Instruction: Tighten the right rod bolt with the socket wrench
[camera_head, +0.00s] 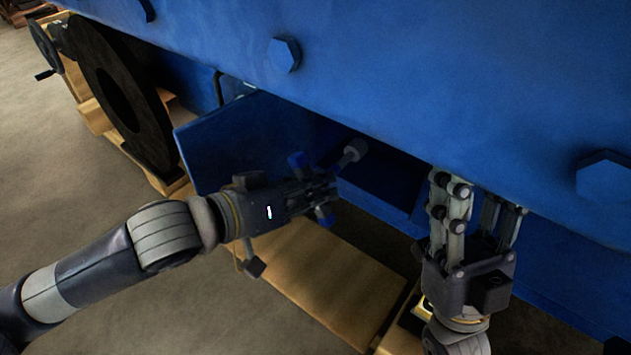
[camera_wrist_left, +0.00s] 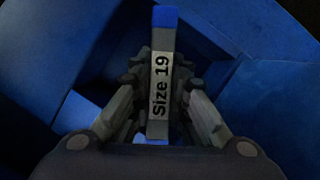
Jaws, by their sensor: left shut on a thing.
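My left gripper (camera_head: 322,188) is shut on the socket wrench (camera_head: 297,161), whose blue handle parts show on both sides of the fingers. The wrench's grey socket end (camera_head: 355,149) points up and right, in the opening under the blue engine block. In the left wrist view the wrench (camera_wrist_left: 163,50) stands between the fingers, with a "Size 19" label and a blue end. My right gripper (camera_head: 474,205) points up at the block's lower edge, fingers apart, nothing visible between them; its tips are partly hidden. I cannot make out the right rod bolt.
The blue engine block (camera_head: 430,70) with large hex bolts fills the top and right. A blue panel (camera_head: 235,140) stands left of the opening. A wooden pallet (camera_head: 320,285) lies below. A black wheel (camera_head: 120,95) stands at upper left.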

